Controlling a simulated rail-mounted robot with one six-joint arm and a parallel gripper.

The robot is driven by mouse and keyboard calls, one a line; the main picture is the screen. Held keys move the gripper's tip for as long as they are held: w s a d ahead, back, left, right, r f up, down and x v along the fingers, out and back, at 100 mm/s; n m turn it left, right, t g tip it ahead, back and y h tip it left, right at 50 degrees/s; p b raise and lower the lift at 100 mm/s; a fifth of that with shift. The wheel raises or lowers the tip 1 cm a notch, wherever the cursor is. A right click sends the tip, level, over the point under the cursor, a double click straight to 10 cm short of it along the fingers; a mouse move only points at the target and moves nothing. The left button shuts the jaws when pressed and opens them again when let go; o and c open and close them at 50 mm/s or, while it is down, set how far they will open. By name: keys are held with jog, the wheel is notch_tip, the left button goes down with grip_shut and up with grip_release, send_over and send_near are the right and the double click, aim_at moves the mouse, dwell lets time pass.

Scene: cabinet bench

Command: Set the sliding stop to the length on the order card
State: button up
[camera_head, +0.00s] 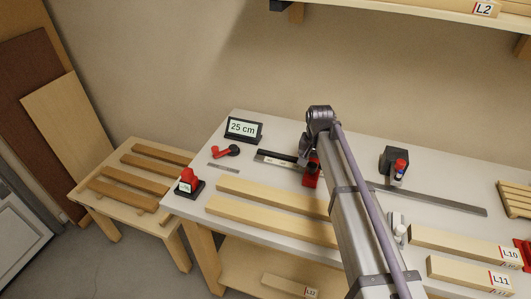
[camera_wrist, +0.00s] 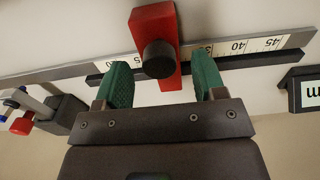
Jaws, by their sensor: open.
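The order card (camera_head: 243,128) is a small dark-framed display reading "25 cm" at the back left of the bench. The sliding stop (camera_head: 311,174) is red; the wrist view shows its red body (camera_wrist: 154,22) with a round black knob (camera_wrist: 159,60). It sits across a long rail with a white scale (camera_wrist: 262,45), marked 40 and 45 to the right. The reading at the stop is partly hidden. My gripper (camera_wrist: 161,72) is open, its green fingers on either side of the knob, with gaps visible. In the head view my arm partly covers the stop.
A black block with a red-and-blue part (camera_head: 396,165) stands right along the rail. Boards (camera_head: 270,222) lie in front; boards L10 (camera_head: 455,243) and L11 (camera_head: 465,273) lie right. A red stamp-like block (camera_head: 188,182) and a red-and-black tool (camera_head: 228,151) are left. A shelf (camera_head: 420,8) hangs above.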

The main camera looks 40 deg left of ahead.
notch_tip(320, 180, up, 8)
jog(key=p, duration=0.7)
jog(key=shift+f, duration=0.15)
jog(key=s+d+m, duration=0.1)
jog(key=s+d, duration=0.3)
jog(key=d, duration=1.1)
jog(key=s+d+m, duration=0.1)
jog(key=s+d, duration=0.4)
jog(key=d, duration=1.1)
jog(key=s+d+m, duration=0.1)
jog(key=s+d, duration=0.4)
jog(key=d, duration=1)
jog(key=shift+d+f+b, duration=0.15)
jog(key=shift+f+b, duration=0.1)
jog(key=shift+b, duration=0.2)
